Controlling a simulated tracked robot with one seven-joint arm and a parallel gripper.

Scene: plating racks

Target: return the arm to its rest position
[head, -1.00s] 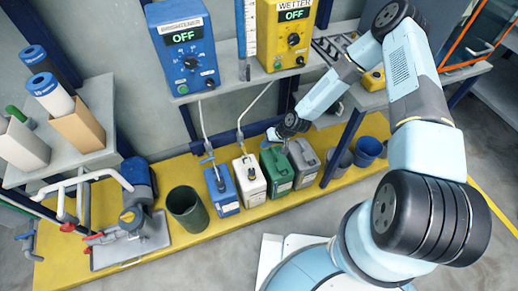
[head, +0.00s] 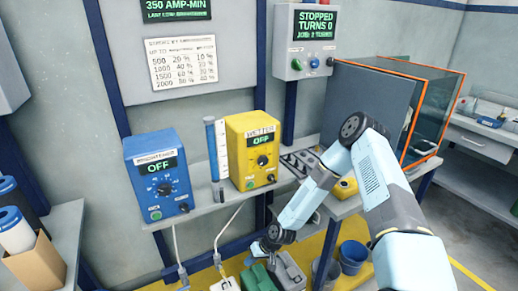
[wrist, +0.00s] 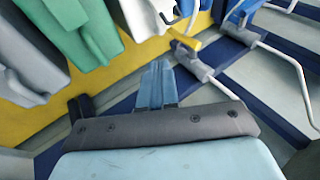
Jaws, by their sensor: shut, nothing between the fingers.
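My arm reaches from the right side of the head view down to the left, bent at its elbow. My gripper (head: 258,250) is low in that view, by the tops of the green jug (head: 260,278) and the grey jug (head: 289,272). In the wrist view the gripper's blue fingers (wrist: 157,85) are together with nothing between them. The green jug (wrist: 75,30) and the grey jug (wrist: 22,65) show at the upper left there, apart from the fingers.
The blue brightener box (head: 158,178) and yellow wetter box (head: 252,150), both reading OFF, stand on the grey shelf (head: 205,215). An orange-edged enclosure (head: 385,100) stands behind my arm. A blue bucket (head: 353,257) is below. A white jug (wrist: 150,15) is near the fingers.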

